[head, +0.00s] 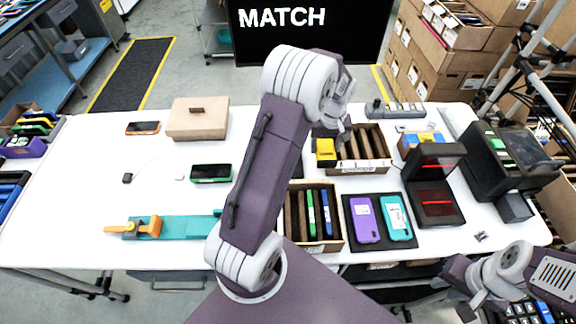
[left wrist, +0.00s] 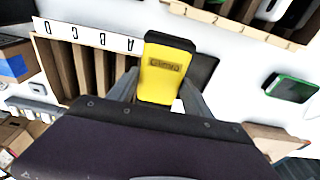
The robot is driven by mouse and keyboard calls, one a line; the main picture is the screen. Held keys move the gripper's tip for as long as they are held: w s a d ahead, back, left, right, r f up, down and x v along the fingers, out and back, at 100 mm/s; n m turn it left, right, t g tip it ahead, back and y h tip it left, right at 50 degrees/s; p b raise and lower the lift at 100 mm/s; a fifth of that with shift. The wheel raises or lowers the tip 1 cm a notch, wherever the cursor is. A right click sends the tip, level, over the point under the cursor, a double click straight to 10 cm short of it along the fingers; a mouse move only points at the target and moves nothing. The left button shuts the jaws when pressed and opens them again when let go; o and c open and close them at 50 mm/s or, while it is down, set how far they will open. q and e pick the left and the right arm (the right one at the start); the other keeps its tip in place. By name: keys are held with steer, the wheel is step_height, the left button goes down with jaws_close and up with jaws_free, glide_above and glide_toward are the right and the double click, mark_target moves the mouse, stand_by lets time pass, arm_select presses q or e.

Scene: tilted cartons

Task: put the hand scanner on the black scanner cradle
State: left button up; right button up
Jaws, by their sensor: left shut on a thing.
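The hand scanner, a yellow block with a black end, is held in my left gripper (head: 330,138). The scanner (head: 326,153) hangs near the left end of the upper divided carton. In the left wrist view the scanner (left wrist: 162,72) stands between the two grey fingers. A dark flat patch (left wrist: 201,69) shows just beside it, between the lettered carton and the green phone; it may be the black scanner cradle, largely hidden by scanner and fingers. In the head view my left arm covers most of that spot. My right gripper (head: 474,303) is at the lower right; its finger gap is unclear.
The upper divided carton (head: 372,166) and a lower carton (head: 334,240) stand beside the arm. A black stand with red panels (head: 447,208) and a dark mat with purple and teal devices (head: 356,244) lie to the right. The left table area is mostly clear around a green-edged phone (head: 211,173).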

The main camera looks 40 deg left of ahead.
arm_select(q)
steer(key=a+f, duration=0.2)
steer(key=a, duration=0.1)
steer(key=s+a+f+p, duration=0.1)
steer(key=a+f, duration=0.1)
steer(key=a, duration=0.2)
steer(key=s+a+f+p, duration=0.1)
steer(key=a+f, duration=0.2)
steer(key=a, duration=0.1)
steer(key=shift+s+a, duration=0.2)
steer(key=shift+a, duration=0.05)
step_height(320, 180, down, 3)
steer(key=shift+f+p, duration=0.15)
steer(key=shift+p, duration=0.5)
steer(key=shift+f, duration=0.4)
steer(key=shift+f, duration=0.15)
steer(key=o, duration=1.3)
steer(key=shift+d, duration=0.1)
